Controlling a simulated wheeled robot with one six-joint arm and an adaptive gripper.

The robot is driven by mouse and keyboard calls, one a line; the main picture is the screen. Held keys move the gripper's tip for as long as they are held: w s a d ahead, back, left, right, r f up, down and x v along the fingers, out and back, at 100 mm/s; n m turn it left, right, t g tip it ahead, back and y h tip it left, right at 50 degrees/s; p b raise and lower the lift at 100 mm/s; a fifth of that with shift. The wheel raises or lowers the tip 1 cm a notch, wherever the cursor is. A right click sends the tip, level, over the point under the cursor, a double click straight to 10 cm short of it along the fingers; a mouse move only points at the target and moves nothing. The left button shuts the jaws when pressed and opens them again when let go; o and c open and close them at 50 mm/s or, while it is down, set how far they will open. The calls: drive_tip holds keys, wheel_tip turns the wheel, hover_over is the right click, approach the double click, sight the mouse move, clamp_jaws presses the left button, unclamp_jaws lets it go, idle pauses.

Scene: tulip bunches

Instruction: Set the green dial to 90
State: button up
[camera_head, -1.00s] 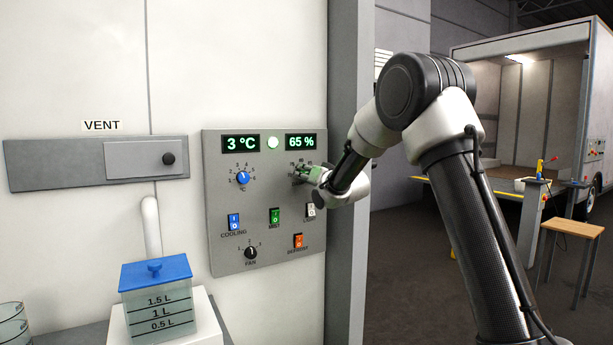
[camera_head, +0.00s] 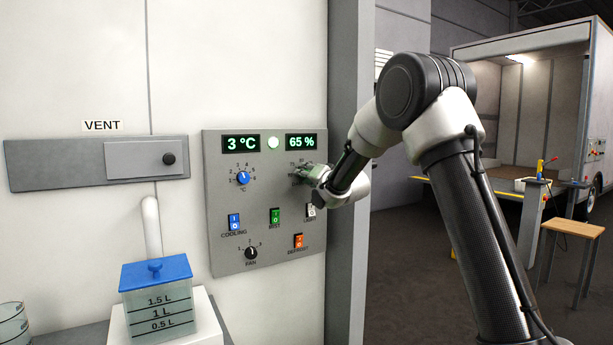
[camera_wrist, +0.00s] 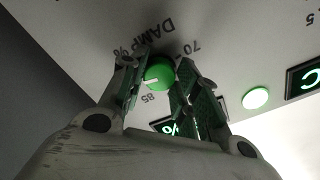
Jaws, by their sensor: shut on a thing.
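The green dial (camera_wrist: 159,77) is a round knob with a white pointer line, on the grey control panel (camera_head: 219,185). In the wrist view its scale shows "DAMP %", 70 and 85; the pointer lies on the side of the 85 mark, and other marks are hidden by my fingers. My gripper (camera_wrist: 160,84) is shut on the green dial, one finger on each side. In the head view my gripper (camera_head: 305,174) is at the panel's right side and covers most of the dial. The humidity display (camera_head: 301,142) reads 65 %.
The panel also has a blue dial (camera_head: 243,178), a black fan dial (camera_head: 251,253), a blue cooling switch (camera_head: 234,222), a green mist switch (camera_head: 275,216), an orange defrost switch (camera_head: 298,241) and a lights switch (camera_head: 311,210). A blue-lidded tank (camera_head: 156,300) stands lower left.

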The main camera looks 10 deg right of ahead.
drive_tip(key=shift+f, duration=0.15)
drive_tip(key=o, duration=1)
drive_tip(key=v, duration=1.2)
